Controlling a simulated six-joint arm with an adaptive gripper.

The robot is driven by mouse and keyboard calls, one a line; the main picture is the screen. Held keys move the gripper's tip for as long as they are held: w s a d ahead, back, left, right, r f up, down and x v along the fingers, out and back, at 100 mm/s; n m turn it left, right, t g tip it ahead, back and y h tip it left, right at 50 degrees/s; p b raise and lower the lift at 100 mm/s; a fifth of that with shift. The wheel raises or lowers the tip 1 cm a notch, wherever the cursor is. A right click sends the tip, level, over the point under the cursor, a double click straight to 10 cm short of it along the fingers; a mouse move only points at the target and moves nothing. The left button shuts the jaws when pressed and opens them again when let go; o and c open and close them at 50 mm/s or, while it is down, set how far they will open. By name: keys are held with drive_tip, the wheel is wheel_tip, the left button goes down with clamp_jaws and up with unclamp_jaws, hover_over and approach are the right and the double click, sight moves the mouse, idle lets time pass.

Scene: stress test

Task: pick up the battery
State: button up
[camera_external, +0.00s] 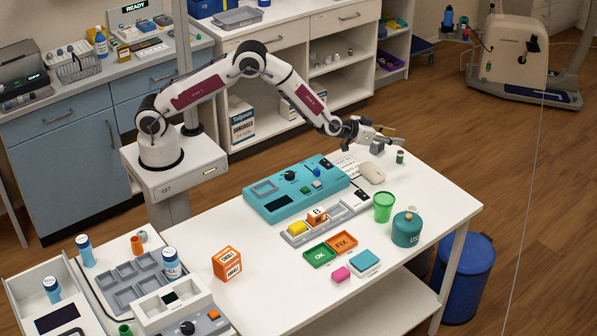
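My gripper (388,136) is at the far right end of my outstretched arm, above the back part of the white table (440,198). It is small in the view, and I cannot tell how far its fingers are apart. A small green cylinder (400,157) stands upright on the table just below and right of the gripper, apart from it. It may be the battery, but no marking on it can be read. Nothing else in view is clearly a battery.
Orange box (227,263), green tray (319,255) and orange tray (343,243) are nearer. The table's right side is clear.

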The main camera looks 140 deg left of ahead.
sight(400, 157)
drive_tip(key=shift+f, duration=1.7)
drive_tip(key=shift+f, duration=0.1)
drive_tip(key=shift+f, duration=1.85)
drive_tip(key=shift+w+a, duration=0.1)
drive_tip(key=shift+a, duration=0.25)
drive_tip(key=shift+x, duration=1.05)
clamp_jaws()
